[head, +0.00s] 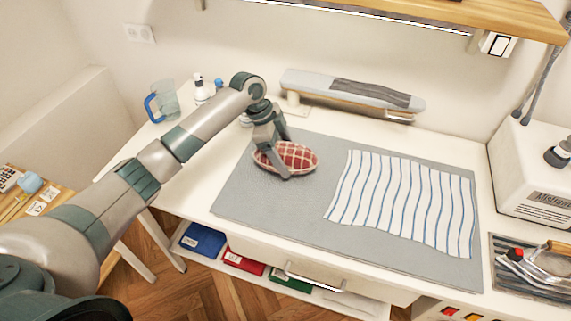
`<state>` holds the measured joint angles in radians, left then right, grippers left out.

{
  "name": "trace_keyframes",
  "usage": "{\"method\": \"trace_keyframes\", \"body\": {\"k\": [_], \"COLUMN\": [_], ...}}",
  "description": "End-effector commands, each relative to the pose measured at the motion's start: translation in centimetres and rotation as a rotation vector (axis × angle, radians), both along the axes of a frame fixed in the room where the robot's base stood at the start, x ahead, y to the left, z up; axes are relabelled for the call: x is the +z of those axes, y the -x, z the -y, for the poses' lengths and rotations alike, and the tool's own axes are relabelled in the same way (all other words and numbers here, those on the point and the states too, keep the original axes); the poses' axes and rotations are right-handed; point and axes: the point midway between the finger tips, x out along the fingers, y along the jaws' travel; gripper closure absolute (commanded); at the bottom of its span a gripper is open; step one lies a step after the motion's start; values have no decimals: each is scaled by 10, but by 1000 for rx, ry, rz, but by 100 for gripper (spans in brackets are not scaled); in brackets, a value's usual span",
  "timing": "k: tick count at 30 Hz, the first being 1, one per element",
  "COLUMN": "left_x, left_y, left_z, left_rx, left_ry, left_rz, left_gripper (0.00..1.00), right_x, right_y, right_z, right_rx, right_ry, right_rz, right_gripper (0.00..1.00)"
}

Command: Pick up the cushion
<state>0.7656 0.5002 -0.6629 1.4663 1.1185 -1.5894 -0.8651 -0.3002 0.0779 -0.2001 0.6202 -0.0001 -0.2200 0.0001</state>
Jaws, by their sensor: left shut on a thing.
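The cushion (299,156) is a red oval pad with a pale check pattern. It is at the left part of the grey mat (254,201) on the white table. My left gripper (275,158) reaches down over it and is shut on it, with one finger across its near side. The other finger is partly hidden. I cannot tell whether the cushion touches the mat. My right gripper is not in view.
A striped cloth (402,203) lies on the mat to the right. Behind it is a small ironing board (352,91). A jug (163,101) and bottles (201,90) stand at the back left. A white machine (532,168) and a tool tray (533,283) are at the right.

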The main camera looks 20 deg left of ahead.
Motion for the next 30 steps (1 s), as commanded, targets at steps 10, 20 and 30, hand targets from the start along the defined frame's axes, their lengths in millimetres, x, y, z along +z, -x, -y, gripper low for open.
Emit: {"method": "trace_keyframes", "body": {"k": [10,20,30], "left_x": [39,68,76], "left_y": [-2,-1,-1], "left_z": [61,107,117], "left_rx": [-4,-3,-1], "left_ry": [3,2,1], "left_rz": [6,4,1], "left_gripper": [66,66,66], "right_x": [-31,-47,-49], "right_y": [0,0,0], "right_z": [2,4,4], "right_rx": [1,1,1], "right_ry": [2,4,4], "right_rz": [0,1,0], "right_gripper": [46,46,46]}}
